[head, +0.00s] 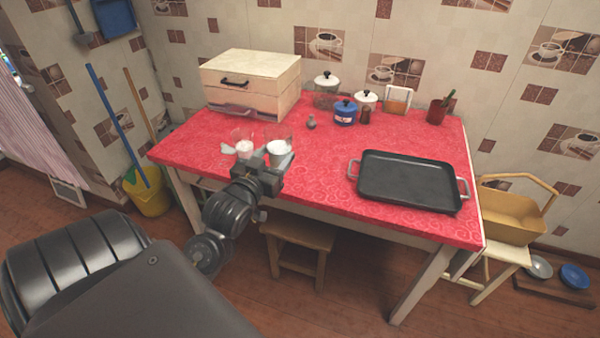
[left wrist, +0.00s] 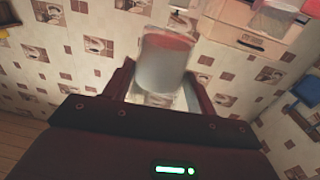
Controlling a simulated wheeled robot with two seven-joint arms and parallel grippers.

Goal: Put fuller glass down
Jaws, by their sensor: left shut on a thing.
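My left gripper (head: 272,162) is shut on a clear glass (head: 279,147) with white contents, at the front left of the red table. The same glass (left wrist: 166,62) shows between the two fingers in the left wrist view. Whether its base touches the table cannot be told. A second glass (head: 243,146) stands just left of it in the head view; its white contents look lower than those in the held glass. My right gripper is not in view.
The red-covered table (head: 330,190) has bare room right of the glasses. A black tray (head: 410,182) lies on its right side. A wooden box (head: 250,82) stands behind the glasses, with several jars, including a blue one (head: 345,113), along the back. A stool (head: 298,236) stands below.

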